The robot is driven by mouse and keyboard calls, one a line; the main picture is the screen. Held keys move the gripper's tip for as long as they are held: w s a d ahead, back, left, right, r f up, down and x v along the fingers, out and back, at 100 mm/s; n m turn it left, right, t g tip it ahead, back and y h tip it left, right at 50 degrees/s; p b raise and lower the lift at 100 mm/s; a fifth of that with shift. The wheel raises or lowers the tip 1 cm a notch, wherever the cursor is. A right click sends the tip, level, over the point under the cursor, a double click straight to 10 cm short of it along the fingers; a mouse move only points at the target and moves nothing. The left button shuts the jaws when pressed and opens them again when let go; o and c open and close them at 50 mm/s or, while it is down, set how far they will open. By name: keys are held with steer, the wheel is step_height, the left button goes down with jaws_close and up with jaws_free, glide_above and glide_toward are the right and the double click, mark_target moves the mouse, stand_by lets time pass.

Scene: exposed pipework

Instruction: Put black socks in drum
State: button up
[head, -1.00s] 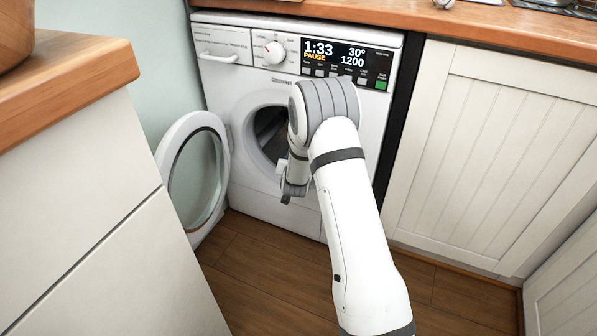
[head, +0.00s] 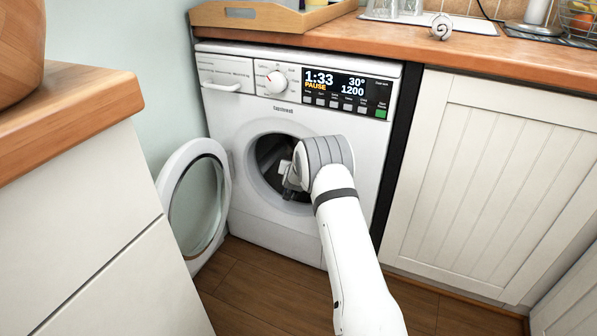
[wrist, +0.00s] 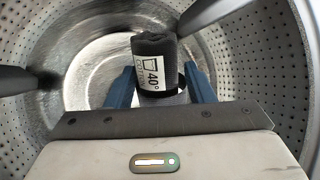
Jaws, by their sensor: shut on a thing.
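The black socks (wrist: 156,46) are a rolled dark bundle with a white "40°" label, upright in the wrist view. My gripper (wrist: 160,88) is shut on them, with a blue finger on each side. The drum (wrist: 255,75) surrounds the gripper and socks, with perforated metal walls and paddles in the wrist view. In the head view the drum (head: 268,150) shows as a dark opening in the washing machine (head: 240,125). My wrist reaches into this opening, and the socks and fingertips are hidden there.
The round machine door (head: 198,205) stands open to the left. A drawer unit (head: 90,230) stands at the near left, and a white cupboard (head: 480,180) is to the right. A wooden tray (head: 270,16) is on the worktop. Wooden floor (head: 250,285) is clear in front.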

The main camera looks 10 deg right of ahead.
steer(key=shift+w+d, duration=0.1)
steer(key=shift+w, duration=0.3)
steer(key=o, duration=1)
steer(key=shift+o, duration=0.2)
steer(key=p+v, duration=0.3)
steer(key=v, duration=0.5)
steer(key=shift+w, duration=0.1)
